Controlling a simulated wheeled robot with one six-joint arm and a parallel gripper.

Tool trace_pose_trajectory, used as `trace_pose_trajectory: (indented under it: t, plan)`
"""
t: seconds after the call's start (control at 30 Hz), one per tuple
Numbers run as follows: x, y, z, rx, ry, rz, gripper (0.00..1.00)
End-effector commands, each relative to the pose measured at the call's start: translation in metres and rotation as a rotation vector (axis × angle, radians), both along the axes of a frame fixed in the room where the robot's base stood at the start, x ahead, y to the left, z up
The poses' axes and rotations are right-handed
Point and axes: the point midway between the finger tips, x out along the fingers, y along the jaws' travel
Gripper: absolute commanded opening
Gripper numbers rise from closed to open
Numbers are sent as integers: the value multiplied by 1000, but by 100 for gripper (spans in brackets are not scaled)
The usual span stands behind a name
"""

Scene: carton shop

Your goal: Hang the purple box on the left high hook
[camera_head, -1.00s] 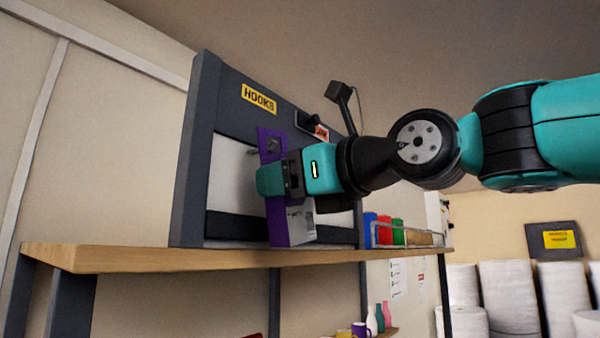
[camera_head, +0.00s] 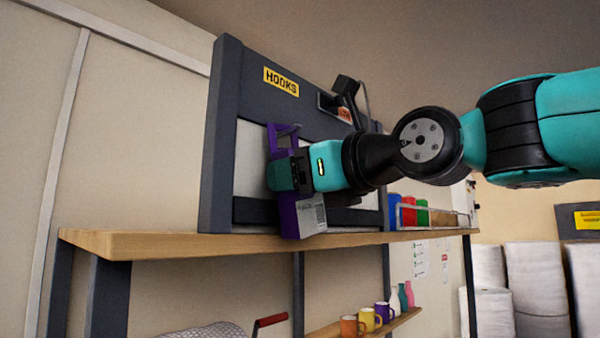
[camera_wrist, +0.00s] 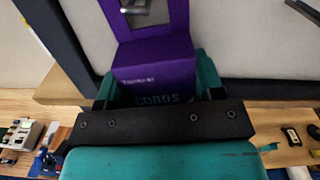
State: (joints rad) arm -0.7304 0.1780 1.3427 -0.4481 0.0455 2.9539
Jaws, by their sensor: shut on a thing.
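My gripper (camera_head: 283,174) is shut on the purple box (camera_head: 290,212), with its teal fingers on either side of it. The box has a pale printed label and a purple hang tab with an opening above the fingers. The wrist view shows the purple box (camera_wrist: 155,62) between the fingers, with pale "CORDS" lettering. The box is in front of the hook board (camera_head: 222,130), which bears a yellow HOOKS sign (camera_head: 281,82). A grey metal piece (camera_wrist: 136,6) shows within the tab opening; I cannot tell whether the tab is around a hook. The left high hook is not clear in the head view.
A wooden shelf (camera_head: 160,243) runs below the board. Red (camera_head: 408,212) and green (camera_head: 422,213) items stand at its right part. A dark rod (camera_wrist: 303,10) juts out at the upper right. Several mugs and bottles stand on a lower shelf.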

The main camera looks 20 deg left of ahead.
Motion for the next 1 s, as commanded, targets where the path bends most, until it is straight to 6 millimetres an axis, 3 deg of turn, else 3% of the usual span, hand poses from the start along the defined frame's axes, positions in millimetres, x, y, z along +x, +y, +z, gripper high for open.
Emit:
trace_pose_trajectory:
  t: [0.2, 0.23, 0.33, 0.37, 0.8, 1.0]
  plan:
    - [0, 0, 1, 1, 0, 0, 36]
    - [0, 0, 1, 1, 0, 0, 66]
    - [0, 0, 1, 1, 0, 0, 89]
    - [0, 0, 1, 1, 0, 0, 91]
    - [0, -1, 0, 0, 0, -1, 91]
    - [-9, -24, -4, 3, -3, -2, 91]
